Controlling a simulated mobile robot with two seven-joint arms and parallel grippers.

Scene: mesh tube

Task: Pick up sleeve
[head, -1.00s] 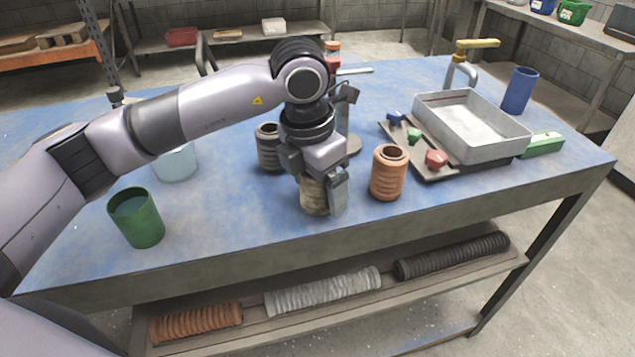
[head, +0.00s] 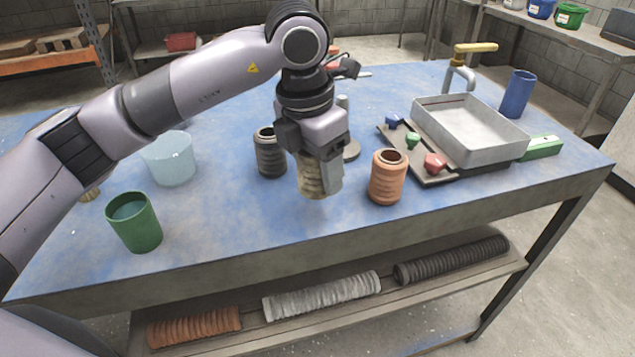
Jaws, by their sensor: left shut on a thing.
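My left gripper (head: 319,176) points down over the middle of the blue table, shut on a tan ribbed sleeve (head: 308,180). The sleeve is upright and seems to hang a little above the tabletop; the gripper hides its upper part and right side. A dark grey ribbed sleeve (head: 269,155) stands behind it to the left. An orange ribbed sleeve (head: 387,178) stands close on its right, apart from the gripper. My right gripper is not in view.
On the blue table (head: 230,215) stand a green cup (head: 135,225) and a clear container (head: 169,162) at left. A metal tray (head: 470,132), colored knobs on a board, a tap (head: 461,72) and a blue cup (head: 517,95) are at right. The front middle is clear.

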